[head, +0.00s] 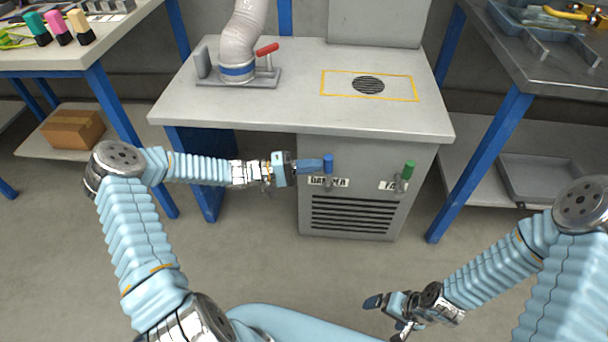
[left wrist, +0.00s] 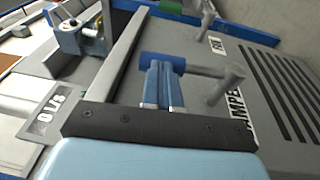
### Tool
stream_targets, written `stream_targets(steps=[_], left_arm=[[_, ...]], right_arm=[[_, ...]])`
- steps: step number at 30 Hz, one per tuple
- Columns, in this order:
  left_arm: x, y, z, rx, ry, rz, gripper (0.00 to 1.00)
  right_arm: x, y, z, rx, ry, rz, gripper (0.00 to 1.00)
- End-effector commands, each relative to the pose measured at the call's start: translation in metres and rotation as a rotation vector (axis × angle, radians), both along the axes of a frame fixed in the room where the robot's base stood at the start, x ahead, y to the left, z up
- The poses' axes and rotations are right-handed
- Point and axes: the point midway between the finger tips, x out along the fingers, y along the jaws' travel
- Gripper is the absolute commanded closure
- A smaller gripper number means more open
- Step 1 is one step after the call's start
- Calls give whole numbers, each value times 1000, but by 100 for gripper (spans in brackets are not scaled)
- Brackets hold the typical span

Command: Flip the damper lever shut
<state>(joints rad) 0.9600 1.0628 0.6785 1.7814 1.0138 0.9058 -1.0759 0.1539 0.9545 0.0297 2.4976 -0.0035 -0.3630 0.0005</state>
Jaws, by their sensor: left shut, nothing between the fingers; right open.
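The damper lever (head: 328,164) has a blue grip and a metal stem. It sits on the upper left of the grey cabinet front, by a partly covered label ending in "ER". My left gripper (head: 317,166) reaches in from the left, shut and empty, its fingertips right beside the blue grip. In the left wrist view the blue grip (left wrist: 163,62) lies across the tips of the shut fingers (left wrist: 160,82); I cannot tell whether they touch. My right gripper (head: 385,315) is open and empty, low in front of the cabinet.
A green-gripped lever (head: 409,169) by the FAN label stands to the right on the cabinet front, above a slotted vent (head: 352,214). The bench top (head: 300,75) carries a duct with a red handle (head: 267,50) and a round grille (head: 368,85). Open floor lies in front.

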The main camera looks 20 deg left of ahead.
Motion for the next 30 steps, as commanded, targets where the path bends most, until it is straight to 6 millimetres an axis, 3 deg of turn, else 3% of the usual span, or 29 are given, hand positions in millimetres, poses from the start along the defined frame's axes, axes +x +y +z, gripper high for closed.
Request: stream_targets(steps=[15, 30], left_arm=[[7, -10, 5, -9, -1, -2, 100], [9, -8, 4, -11, -3, -8, 100]], right_arm=[[0, 0, 3, 0, 0, 1, 0], [0, 0, -1, 0, 0, 0, 0]])
